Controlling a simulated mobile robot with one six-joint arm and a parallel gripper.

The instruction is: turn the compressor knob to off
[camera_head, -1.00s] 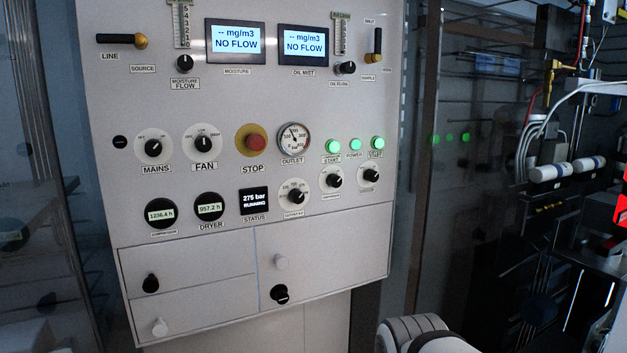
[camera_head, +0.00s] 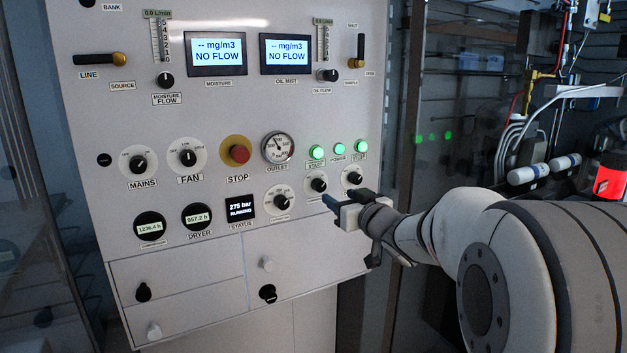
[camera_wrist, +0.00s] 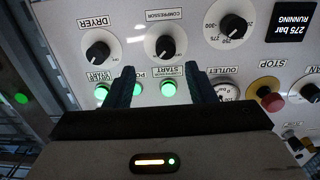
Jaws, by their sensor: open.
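The compressor knob is black on a round white dial. In the head view the knob (camera_head: 318,184) is in the lower right of the panel, just up and left of my gripper (camera_head: 347,199). In the inverted wrist view the compressor knob (camera_wrist: 164,46) is near top centre under its COMPRESSOR label. My gripper (camera_wrist: 158,76) is open there, its two dark fingers pointing at the panel. The knob appears just beyond the fingertips, roughly between them; the jaws hold nothing. The knob's exact setting is too small to read.
The dryer knob (camera_head: 353,178) is close on the right and a pressure selector (camera_head: 281,202) on the left. Green lit buttons (camera_head: 316,152) and the red STOP button (camera_head: 239,154) are nearby. The status display (camera_head: 240,208) reads 275 bar RUNNING. Drawers lie below.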

